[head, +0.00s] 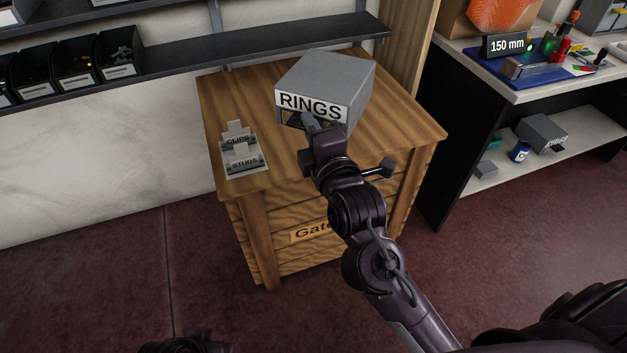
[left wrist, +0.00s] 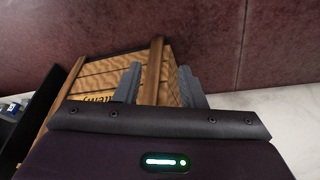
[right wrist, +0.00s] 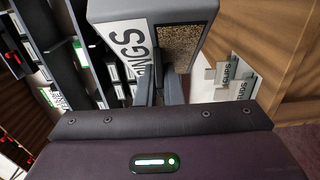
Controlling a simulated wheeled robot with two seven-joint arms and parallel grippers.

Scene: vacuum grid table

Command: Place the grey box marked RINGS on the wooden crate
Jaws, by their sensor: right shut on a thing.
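The grey box marked RINGS (head: 325,85) is at the top of the wooden crate (head: 405,125), towards its back. I cannot tell whether it rests on the crate top or hangs just above it. My right gripper (head: 312,122) is shut on the box's front side, below the label. The box also fills the top of the right wrist view (right wrist: 165,12), with the right fingers (right wrist: 158,85) close together at its open front. My left gripper (left wrist: 158,85) is open and empty, its fingers apart, with the crate beyond them.
Small holders marked CLIPS (head: 237,140) and STUDS (head: 245,164) stand on the crate's left side. A dark shelf (head: 250,52) runs behind the crate. A workbench (head: 535,88) with tools and a lower shelf stands to the right. The crate's front top is clear.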

